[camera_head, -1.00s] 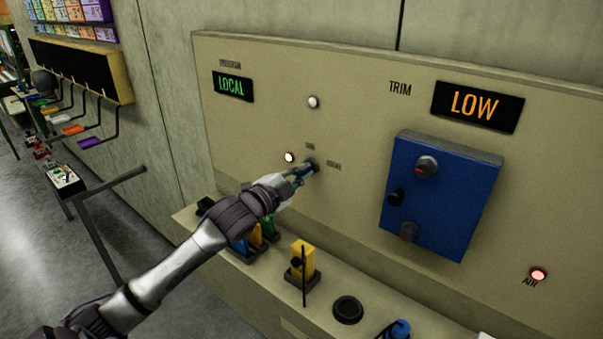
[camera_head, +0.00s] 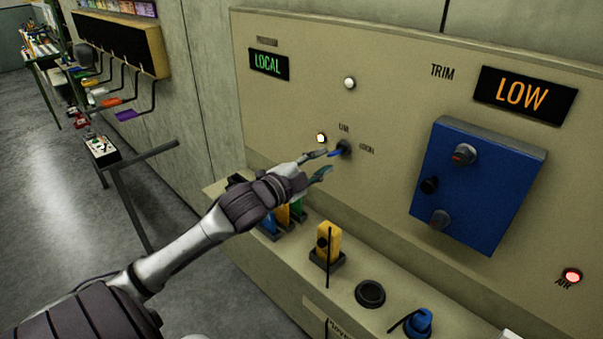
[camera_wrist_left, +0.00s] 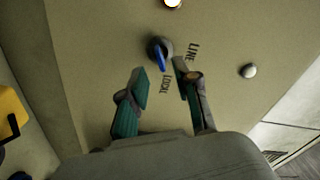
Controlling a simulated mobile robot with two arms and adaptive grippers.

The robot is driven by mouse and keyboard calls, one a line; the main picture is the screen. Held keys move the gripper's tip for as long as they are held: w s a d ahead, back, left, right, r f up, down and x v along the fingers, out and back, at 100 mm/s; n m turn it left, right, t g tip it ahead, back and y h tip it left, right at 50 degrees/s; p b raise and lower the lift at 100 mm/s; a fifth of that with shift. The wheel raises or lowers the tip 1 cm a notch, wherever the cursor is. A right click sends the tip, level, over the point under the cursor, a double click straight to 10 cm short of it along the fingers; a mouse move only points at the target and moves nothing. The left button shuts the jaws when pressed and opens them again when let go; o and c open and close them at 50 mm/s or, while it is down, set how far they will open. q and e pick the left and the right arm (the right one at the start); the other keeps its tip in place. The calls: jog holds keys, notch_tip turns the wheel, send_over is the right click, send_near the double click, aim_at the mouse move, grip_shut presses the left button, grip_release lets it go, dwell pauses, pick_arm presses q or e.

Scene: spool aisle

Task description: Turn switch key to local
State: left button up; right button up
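The switch key (camera_head: 335,153) is a small blue tab in a dark round switch on the beige panel. In the left wrist view the blue key (camera_wrist_left: 160,60) points toward the printed LOCAL label (camera_wrist_left: 167,84), with LINE (camera_wrist_left: 193,52) to its right. The display (camera_head: 268,64) at the panel's upper left reads LOCAL in green. My left gripper (camera_head: 317,165) is open, its fingers apart and empty, a little in front of the key. In the left wrist view its fingertips (camera_wrist_left: 160,80) stand just below the switch. My right gripper is not in view.
A blue box (camera_head: 478,190) with knobs is mounted to the right, below a display (camera_head: 525,96) reading LOW. A lit white lamp (camera_head: 321,138) is beside the switch. A ledge below holds a yellow block (camera_head: 327,243), a black disc (camera_head: 370,293) and a blue knob (camera_head: 419,321).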

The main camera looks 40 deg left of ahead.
pick_arm(q)
jog(key=s, duration=0.7)
jog(key=shift+a, duration=0.25)
jog(key=s+d+f+n+g+y, duration=0.1)
jog(key=s+d+f+n+g, duration=0.15)
jog(key=f, duration=0.35)
jog(key=s+d+f+n+g, duration=0.2)
jog(key=s+f, duration=0.2)
jog(key=f, duration=0.3)
jog(key=s+d+f+n+g+y, duration=0.1)
jog(key=s+d+f+n+g, duration=0.15)
jog(key=f, duration=0.35)
jog(key=s+d+f+n+g+h, duration=0.1)
jog(key=s+d+f+n+g, duration=0.1)
jog(key=s+d+f+g, duration=0.4)
jog(key=s+d+f+n+g, duration=0.1)
jog(key=s+d+n, duration=0.1)
jog(key=s+d, duration=0.4)
notch_tip(320, 180, down, 27)
jog(key=s+a+g, duration=0.1)
jog(key=s+g, duration=0.1)
jog(key=s, duration=0.1)
jog(key=s+a+f+g+b, duration=0.1)
jog(key=s+a+f, duration=0.2)
jog(key=s+f, duration=1.3)
jog(key=shift+s+f, duration=0.25)
jog(key=shift+f, duration=0.15)
